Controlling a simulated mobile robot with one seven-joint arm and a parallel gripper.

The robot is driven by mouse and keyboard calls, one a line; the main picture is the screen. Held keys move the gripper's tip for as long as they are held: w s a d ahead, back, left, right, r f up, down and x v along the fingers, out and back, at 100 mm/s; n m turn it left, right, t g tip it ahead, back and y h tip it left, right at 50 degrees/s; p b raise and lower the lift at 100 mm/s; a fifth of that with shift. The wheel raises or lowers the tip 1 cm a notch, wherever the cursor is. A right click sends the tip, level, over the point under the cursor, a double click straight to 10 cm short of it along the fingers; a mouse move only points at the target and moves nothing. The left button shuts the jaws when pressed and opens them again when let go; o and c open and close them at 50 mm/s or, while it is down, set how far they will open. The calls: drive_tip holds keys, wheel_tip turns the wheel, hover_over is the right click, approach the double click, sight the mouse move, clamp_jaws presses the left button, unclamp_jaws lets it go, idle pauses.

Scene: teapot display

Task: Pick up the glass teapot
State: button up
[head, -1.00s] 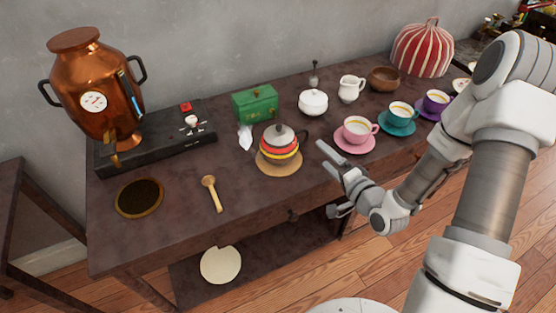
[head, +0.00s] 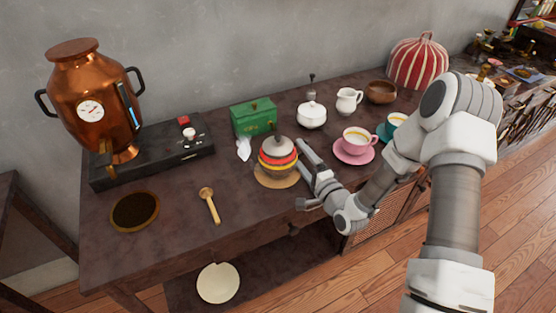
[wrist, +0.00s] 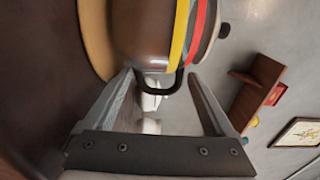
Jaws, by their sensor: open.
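The glass teapot (head: 278,160) has red and yellow bands and a grey lid. It stands upright on a round tan mat (head: 278,182) near the table's front edge. My gripper (head: 304,174) is open just right of the teapot. In the wrist view the teapot body (wrist: 150,32) fills the top, with its bands and dark lid knob to the right. Its black loop handle (wrist: 172,88) lies between the tips of my open fingers (wrist: 160,78). I cannot tell whether either finger touches it.
A pink cup (head: 355,140) on its saucer stands right of my gripper. The table front between spoon and mat is clear.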

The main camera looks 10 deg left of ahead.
drive_tip(key=x, duration=0.6)
drive_tip(key=shift+w+a+b, duration=0.15)
drive_tip(key=shift+w+b, duration=0.05)
drive_tip(key=shift+b, duration=0.15)
clamp_jaws()
drive_tip(key=shift+r, duration=0.1)
